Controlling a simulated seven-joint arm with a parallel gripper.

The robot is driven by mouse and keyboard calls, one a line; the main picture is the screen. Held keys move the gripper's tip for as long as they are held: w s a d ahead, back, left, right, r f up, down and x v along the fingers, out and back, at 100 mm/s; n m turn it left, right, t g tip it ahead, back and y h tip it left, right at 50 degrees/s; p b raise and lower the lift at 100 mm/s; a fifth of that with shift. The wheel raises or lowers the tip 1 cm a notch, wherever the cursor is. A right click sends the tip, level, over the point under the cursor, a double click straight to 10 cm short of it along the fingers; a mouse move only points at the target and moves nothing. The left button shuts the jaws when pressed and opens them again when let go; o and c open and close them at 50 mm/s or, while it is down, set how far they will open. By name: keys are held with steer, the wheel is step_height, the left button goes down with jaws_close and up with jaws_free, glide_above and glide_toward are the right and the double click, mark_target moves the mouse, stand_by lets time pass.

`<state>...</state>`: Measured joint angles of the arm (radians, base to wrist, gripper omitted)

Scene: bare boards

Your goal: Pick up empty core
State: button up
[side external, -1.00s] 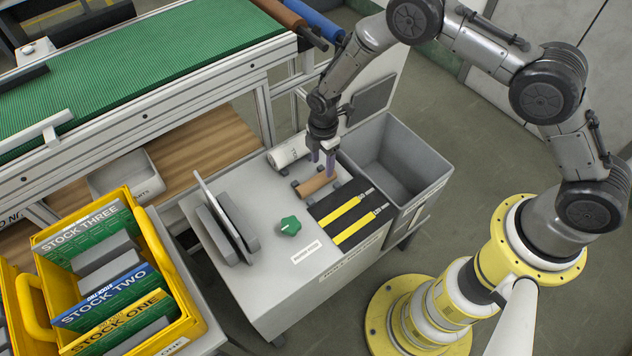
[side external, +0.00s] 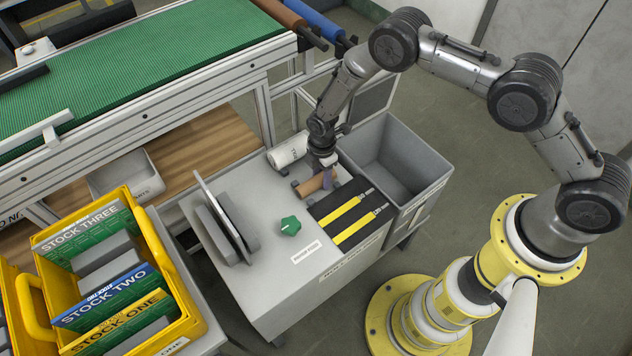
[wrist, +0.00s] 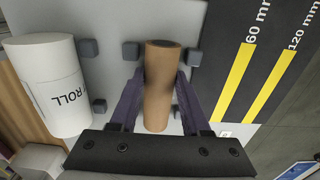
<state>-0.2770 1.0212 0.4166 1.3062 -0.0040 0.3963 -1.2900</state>
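The empty core, a plain brown tube (side external: 310,185), lies on the grey worktop between small dark blocks. In the wrist view the core (wrist: 160,60) runs up and down the picture, with an open end at the top. My gripper (side external: 326,179) is down at the core, pointing downward. In the wrist view its two purple fingers (wrist: 161,82) stand on either side of the core, with a narrow gap at each side. The gripper looks open around the core. In the side view the gripper hides part of the core.
A white labelled roll (wrist: 52,88) lies left of the core; it also shows in the side view (side external: 287,152). A black strip with yellow bars (side external: 352,208) lies on the other side. A grey open bin (side external: 405,165) adjoins the worktop. A green knob (side external: 290,226) stands nearby.

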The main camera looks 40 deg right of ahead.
mark_target(321, 175)
jaws_close()
steer(key=shift+r, duration=0.15)
steer(key=shift+r, duration=0.25)
step_height(321, 175, up, 2)
steer(key=shift+r, duration=0.15)
steer(key=s+d+r, duration=0.3)
steer(key=s+r, duration=0.7)
steer(key=s, duration=0.3)
steer(key=shift+s+d, duration=0.25)
steer(key=shift+d, duration=0.15)
